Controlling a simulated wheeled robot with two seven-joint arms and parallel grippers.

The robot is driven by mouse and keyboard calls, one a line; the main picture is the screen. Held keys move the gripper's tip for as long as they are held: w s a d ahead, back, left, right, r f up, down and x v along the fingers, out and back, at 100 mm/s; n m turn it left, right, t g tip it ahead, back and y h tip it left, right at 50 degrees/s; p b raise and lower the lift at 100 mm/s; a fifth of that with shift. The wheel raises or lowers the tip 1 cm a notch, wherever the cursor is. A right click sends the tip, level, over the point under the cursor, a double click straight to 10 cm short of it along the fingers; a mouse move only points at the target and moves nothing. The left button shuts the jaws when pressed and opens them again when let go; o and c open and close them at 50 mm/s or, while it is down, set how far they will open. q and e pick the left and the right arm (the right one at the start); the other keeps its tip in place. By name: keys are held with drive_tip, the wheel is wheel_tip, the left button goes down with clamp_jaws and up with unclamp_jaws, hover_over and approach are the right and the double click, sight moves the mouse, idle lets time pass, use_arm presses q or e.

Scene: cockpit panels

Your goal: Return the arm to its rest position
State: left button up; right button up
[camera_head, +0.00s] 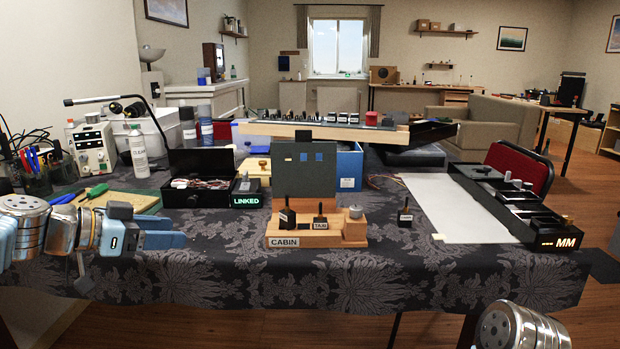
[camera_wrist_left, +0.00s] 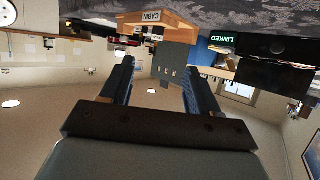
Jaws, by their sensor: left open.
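My left arm (camera_head: 60,232) comes in from the left, over the table's front left edge. Its gripper (camera_head: 165,236) points right, toward the wooden CABIN panel (camera_head: 283,241), and is clear of it. In the left wrist view the two fingers (camera_wrist_left: 160,88) stand wide apart with nothing between them. That view is upside down, with the CABIN panel (camera_wrist_left: 153,18) at the top beyond the fingers. A part of my right arm (camera_head: 515,327) shows at the bottom right edge; its gripper is out of view.
The table has a dark patterned cloth (camera_head: 345,280). A black MM tray (camera_head: 515,205) is at the right. The front cloth strip is clear.

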use_arm(q)
drive_tip(key=d+f+n+g+y, duration=0.2)
drive_tip(key=d+f+n+g, duration=0.15)
drive_tip(key=f, duration=1.45)
drive_tip(key=d+f+n+g+y, duration=0.2)
drive_tip(key=f+n+y, duration=0.15)
drive_tip(key=f, duration=1.45)
drive_tip(key=s+d+f+n+g, duration=0.1)
drive_tip(key=s+d+f, duration=0.3)
drive_tip(key=s+f, duration=0.6)
drive_tip(key=s+d+f+n+g, duration=0.2)
drive_tip(key=s+d+f, duration=0.3)
drive_tip(key=s+f, duration=0.5)
drive_tip(key=shift+s+d+f+n, duration=0.25)
drive_tip(key=shift+s+f+n, duration=0.15)
drive_tip(key=shift+s+n, duration=0.25)
